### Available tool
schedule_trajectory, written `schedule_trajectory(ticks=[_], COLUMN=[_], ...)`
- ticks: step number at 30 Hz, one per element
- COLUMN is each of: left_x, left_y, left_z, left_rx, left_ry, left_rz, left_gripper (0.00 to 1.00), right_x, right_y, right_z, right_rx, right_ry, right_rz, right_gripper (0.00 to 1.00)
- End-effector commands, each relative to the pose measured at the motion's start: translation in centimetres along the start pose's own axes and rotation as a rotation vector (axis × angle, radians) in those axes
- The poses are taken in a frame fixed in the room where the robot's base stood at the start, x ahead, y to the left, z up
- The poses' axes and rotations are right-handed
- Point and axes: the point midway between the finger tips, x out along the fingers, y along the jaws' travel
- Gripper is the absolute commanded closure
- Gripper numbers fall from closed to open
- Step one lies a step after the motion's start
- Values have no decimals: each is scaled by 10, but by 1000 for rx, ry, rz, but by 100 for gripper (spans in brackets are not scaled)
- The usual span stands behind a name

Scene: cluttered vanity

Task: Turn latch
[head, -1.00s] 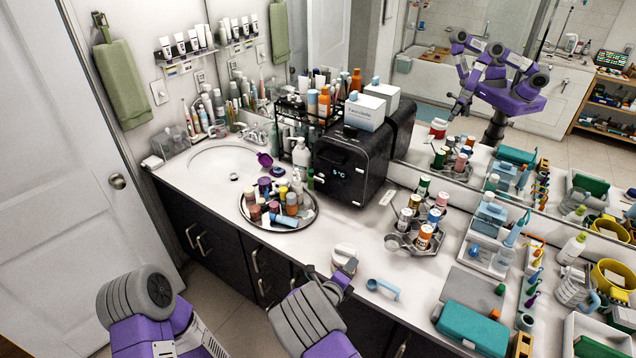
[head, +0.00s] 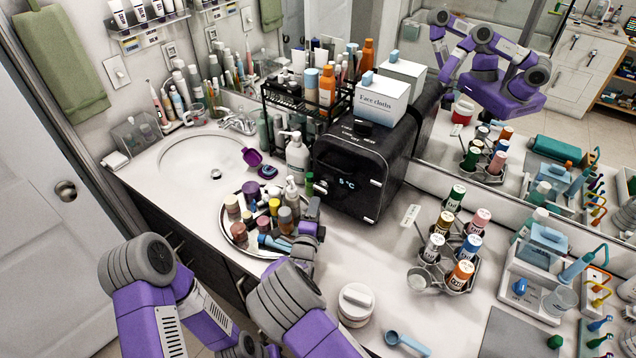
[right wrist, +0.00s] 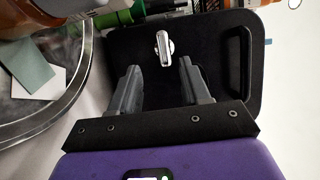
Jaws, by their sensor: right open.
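A silver latch (right wrist: 163,47) sits on the dark front panel of a black box in the right wrist view, its long side roughly upright in the picture. In the head view the black box (head: 345,205) stands on the counter with a lit "5°C" display; I cannot clearly make out the latch there. My right gripper (head: 313,210) is by the lower left of the box front. In the wrist view my right gripper (right wrist: 160,77) is open and empty, its fingers pointing at the panel, with the latch ahead between them. My left gripper is out of view; only its arm shows.
A round tray (head: 226,226) of bottles lies left of the right gripper. A pump bottle (head: 297,156) stands left of the box. A white round pot (head: 355,303), blue scoop (head: 405,343) and bottle rack (head: 420,279) are on the right. A face-cloth box (head: 376,100) sits on top.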

Motion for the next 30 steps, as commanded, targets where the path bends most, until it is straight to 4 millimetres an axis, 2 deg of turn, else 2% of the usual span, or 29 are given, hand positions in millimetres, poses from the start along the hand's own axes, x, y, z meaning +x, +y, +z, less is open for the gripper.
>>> schedule_trajectory(ticks=[15, 21, 28, 29, 30], left_x=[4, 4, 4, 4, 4], left_y=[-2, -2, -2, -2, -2], left_z=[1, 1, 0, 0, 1], left_rx=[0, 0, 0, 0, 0], left_ry=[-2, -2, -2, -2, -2], left_rz=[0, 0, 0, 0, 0], left_gripper=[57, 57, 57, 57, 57], right_x=[64, 74, 74, 74, 74], right_y=[0, 0, 0, 0, 0], right_z=[0, 0, 0, 0, 0], right_rx=[1, -1, -1, -1, -1], right_ry=[1, 0, 0, 0, 0], right_rz=[-1, 0, 0, 0, 0], right_gripper=[53, 53, 53, 55, 61])
